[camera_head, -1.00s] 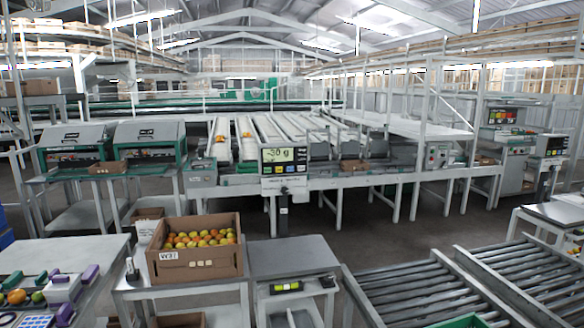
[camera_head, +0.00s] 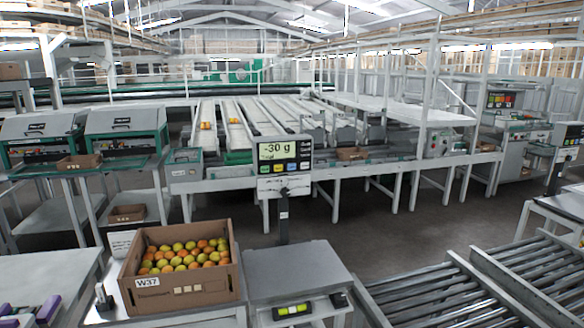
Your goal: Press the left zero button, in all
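A scale display (camera_head: 284,153) stands on a post behind a bare scale platform (camera_head: 297,270) in front of me. It reads "-30 g" and has a row of coloured buttons (camera_head: 284,167) under the reading, too small to read. A small panel with a yellow-green window (camera_head: 293,310) sits on the front of the scale stand. I cannot tell which button is the left zero button. Neither of my grippers is in view.
A roller conveyor (camera_head: 440,297) is at the right. Two machines with hoods (camera_head: 126,120) are at the left. Open floor lies behind the platform, at the right.

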